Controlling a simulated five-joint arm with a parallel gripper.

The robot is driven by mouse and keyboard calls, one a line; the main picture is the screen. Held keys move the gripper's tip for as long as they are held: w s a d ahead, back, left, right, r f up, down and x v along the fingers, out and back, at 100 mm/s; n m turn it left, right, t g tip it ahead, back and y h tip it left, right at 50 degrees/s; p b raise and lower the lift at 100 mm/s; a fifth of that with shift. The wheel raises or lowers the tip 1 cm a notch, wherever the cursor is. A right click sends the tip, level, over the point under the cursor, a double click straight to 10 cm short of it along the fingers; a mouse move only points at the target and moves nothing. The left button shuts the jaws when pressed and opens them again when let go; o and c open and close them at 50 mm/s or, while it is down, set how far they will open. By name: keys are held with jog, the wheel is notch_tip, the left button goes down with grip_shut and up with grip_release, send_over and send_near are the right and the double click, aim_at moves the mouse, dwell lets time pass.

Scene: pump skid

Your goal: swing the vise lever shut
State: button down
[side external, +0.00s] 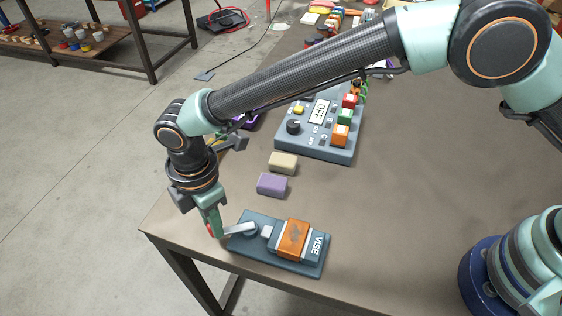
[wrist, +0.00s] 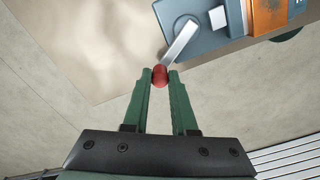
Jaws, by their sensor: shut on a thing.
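The vise (side external: 278,244) is a blue-grey base near the table's front edge, with an orange block (side external: 292,240) between its jaws and a VISE label at its right end. The block also shows at the top right of the wrist view (wrist: 268,15). The silver vise lever (side external: 240,229) points left from its pivot, out past the base's end. In the wrist view the lever (wrist: 181,44) slants down to a red knob (wrist: 160,76). My gripper (side external: 216,229) is shut on this knob, and its green fingers (wrist: 160,79) sit on both sides of it.
A purple block (side external: 272,184) and a cream block (side external: 283,163) lie behind the vise. A control box (side external: 318,125) with an OFF display and coloured buttons stands farther back. The table edge is close below my gripper. The table right of the vise is clear.

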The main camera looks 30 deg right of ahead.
jog(key=shift+s+a, duration=0.1)
jog(key=c, duration=0.7)
grip_release()
notch_tip(320, 180, up, 12)
